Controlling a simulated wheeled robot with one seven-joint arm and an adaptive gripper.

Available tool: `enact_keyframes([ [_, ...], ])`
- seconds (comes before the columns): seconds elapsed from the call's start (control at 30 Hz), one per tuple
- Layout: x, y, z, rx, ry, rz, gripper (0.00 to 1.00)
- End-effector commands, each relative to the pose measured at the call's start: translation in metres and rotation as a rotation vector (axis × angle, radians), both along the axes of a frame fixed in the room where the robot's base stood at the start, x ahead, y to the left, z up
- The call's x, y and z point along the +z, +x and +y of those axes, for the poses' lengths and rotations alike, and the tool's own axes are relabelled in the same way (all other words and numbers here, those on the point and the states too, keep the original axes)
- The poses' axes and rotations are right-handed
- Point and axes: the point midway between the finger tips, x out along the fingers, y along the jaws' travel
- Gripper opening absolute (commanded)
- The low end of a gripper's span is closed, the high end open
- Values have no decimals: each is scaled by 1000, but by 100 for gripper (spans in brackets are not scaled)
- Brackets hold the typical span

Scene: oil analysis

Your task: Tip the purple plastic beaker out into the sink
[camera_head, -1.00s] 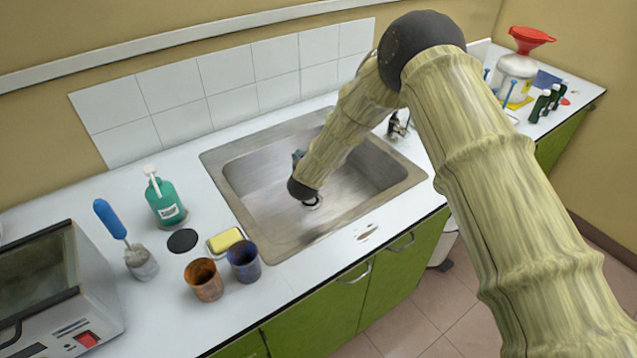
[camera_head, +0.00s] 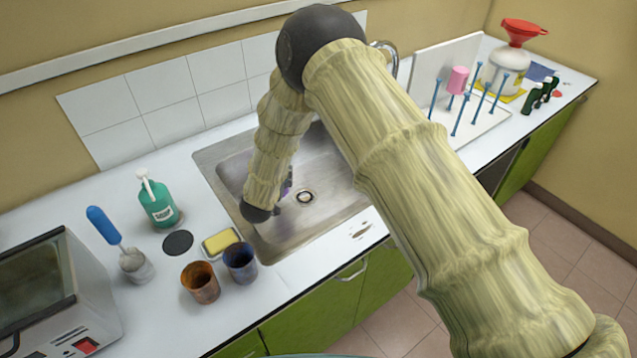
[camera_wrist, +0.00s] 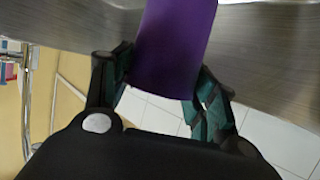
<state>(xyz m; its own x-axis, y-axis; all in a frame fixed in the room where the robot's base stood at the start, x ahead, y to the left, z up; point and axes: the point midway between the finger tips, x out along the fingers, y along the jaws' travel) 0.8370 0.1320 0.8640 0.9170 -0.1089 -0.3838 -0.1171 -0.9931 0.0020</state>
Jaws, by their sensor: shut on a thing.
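The purple plastic beaker (camera_wrist: 176,45) is between the two fingers of my gripper (camera_wrist: 166,72) in the wrist view, and the fingers press on its sides. Its far end runs out of the top of that view, so its mouth and contents are hidden. I cannot tell how far the beaker is tilted.
An orange-brown cup (camera_head: 200,283), a dark blue cup (camera_head: 241,264), a yellow sponge (camera_head: 221,240) and a green bottle (camera_head: 157,200) stand left of the sink. A peg rack (camera_head: 490,119) with a pink cup (camera_head: 458,80) stands to its right. The faucet (camera_head: 388,52) is behind my arm.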

Motion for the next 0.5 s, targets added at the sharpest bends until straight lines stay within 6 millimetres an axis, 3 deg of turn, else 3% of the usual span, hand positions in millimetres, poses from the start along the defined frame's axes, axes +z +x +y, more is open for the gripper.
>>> enact_keyframes([
  [0.5,8,-4,-25,-7,199,-25,30],
])
